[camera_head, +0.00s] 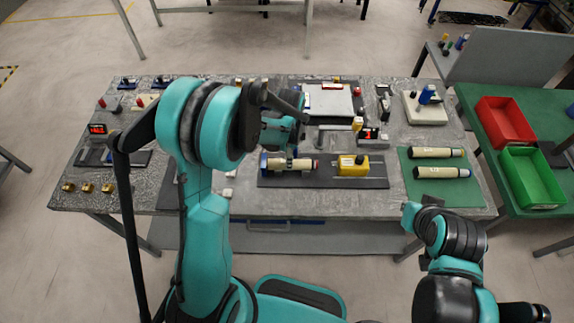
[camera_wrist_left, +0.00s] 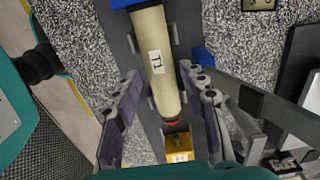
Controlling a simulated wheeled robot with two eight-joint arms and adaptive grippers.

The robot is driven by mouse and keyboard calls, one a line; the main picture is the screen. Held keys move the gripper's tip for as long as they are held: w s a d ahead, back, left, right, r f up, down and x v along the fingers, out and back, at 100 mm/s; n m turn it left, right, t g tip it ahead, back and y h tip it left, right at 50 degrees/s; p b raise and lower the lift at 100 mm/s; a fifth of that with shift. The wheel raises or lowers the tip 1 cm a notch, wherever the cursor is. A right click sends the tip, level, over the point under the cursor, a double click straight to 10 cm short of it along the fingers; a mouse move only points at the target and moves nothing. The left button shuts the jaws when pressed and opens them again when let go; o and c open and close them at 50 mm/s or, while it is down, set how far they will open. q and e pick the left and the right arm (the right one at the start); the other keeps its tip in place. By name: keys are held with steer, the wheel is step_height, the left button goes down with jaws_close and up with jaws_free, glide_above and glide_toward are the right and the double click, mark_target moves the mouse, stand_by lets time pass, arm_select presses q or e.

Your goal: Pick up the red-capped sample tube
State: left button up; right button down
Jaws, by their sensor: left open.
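The pale sample tube (camera_head: 300,164) with a red end lies on its side on the dark board (camera_head: 375,183) near the table's front. In the left wrist view the tube (camera_wrist_left: 155,60) carries a "T1" label, with its red end (camera_wrist_left: 172,122) towards the bottom and a blue part (camera_wrist_left: 122,3) at the top. My left gripper (camera_head: 291,156) is over the tube. In the wrist view the open fingers (camera_wrist_left: 158,100) are on either side of it, with gaps between. The red end is small in the head view.
A yellow block (camera_head: 353,166) stands right of the tube, close to its red end. Two more tubes (camera_head: 436,153) lie on a green mat (camera_head: 412,193). Red (camera_head: 505,122) and green (camera_head: 533,178) bins stand on the right-hand table. A white tray (camera_head: 328,101) is behind.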

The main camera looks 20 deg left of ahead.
arm_select(q)
step_height(320, 180, down, 3)
steer(key=shift+r, duration=0.1)
jaws_close()
